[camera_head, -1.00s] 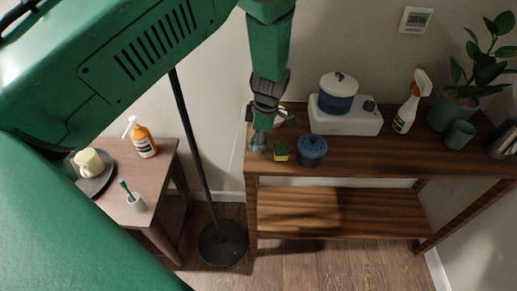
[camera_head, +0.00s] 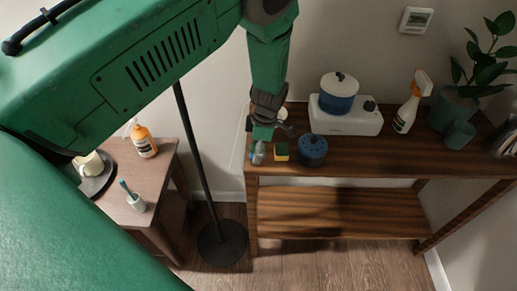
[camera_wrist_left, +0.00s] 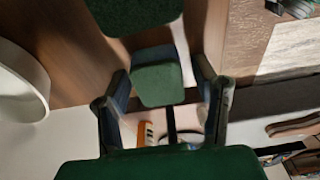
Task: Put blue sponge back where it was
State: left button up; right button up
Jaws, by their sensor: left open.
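My left gripper (camera_head: 260,150) is at the left end of the upper wooden shelf, pointing down. A small light-blue patch at its fingers is probably part of the blue sponge, but arm and fingers hide most of it. In the left wrist view my gripper's fingers (camera_wrist_left: 165,112) are apart. A block with a green face and blue-grey side, apparently the blue sponge (camera_wrist_left: 158,86), shows between them with gaps at both sides. A yellow sponge with a green top (camera_head: 281,153) lies just right of the gripper. My right gripper is not in view.
Behind are a white appliance (camera_head: 345,122) and a spray bottle (camera_head: 407,112). A black pole stand (camera_head: 222,243) and side table (camera_head: 165,175) are left. The shelf's front right is clear.

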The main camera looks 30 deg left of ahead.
pick_arm(q)
notch_tip(320, 180, up, 12)
jog(key=w+d, duration=0.1)
jog(key=shift+d, duration=0.25)
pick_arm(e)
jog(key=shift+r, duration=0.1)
pick_arm(q)
jog(key=shift+s, duration=0.1)
dwell(0.3)
